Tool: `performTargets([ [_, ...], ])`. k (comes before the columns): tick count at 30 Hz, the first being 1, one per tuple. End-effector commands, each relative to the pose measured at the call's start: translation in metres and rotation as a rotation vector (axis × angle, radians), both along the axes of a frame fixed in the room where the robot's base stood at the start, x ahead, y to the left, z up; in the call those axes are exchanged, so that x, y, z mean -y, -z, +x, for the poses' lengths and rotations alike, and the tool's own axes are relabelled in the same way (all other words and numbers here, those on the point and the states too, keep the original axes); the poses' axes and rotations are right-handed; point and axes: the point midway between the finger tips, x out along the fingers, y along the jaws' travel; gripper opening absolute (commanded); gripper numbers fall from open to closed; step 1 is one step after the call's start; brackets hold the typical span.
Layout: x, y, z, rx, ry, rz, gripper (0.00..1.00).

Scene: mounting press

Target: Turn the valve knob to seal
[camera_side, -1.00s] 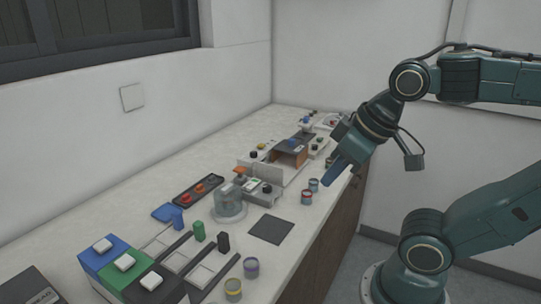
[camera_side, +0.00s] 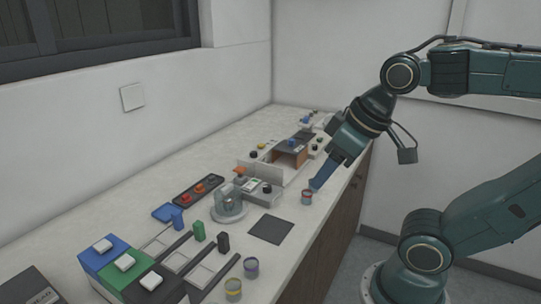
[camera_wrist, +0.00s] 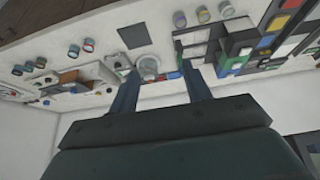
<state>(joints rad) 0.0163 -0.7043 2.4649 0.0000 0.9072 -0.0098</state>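An orange knob (camera_side: 239,171) stands over the grey press unit (camera_side: 262,192) in the side view; I take it to be the valve knob, but no label confirms this. A clear round chamber (camera_side: 229,206) sits in front of it and also shows in the wrist view (camera_wrist: 149,68), between my fingers in the picture. My gripper (camera_side: 317,187) is to the right of the press, above the counter's front edge, tilted down and apart from the knob. In the wrist view its two blue fingers (camera_wrist: 160,68) are spread with nothing held between them.
A small red-banded jar (camera_side: 306,197) stands close to my fingertips. A dark square mat (camera_side: 271,229) lies on the counter. Several red-knobbed controls sit on a black panel (camera_side: 198,190). Blue, green and black boxes (camera_side: 124,262) stand at the near left, with jars (camera_side: 251,267) beside them.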

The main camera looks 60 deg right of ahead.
Motion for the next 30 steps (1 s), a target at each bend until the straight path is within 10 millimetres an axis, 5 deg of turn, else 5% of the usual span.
performTargets([
  [17,0.044,-0.019,0.096,-0.161,0.074,-0.016,0.48],
  [30,0.103,0.004,0.175,-0.293,0.126,-0.004,0.48],
])
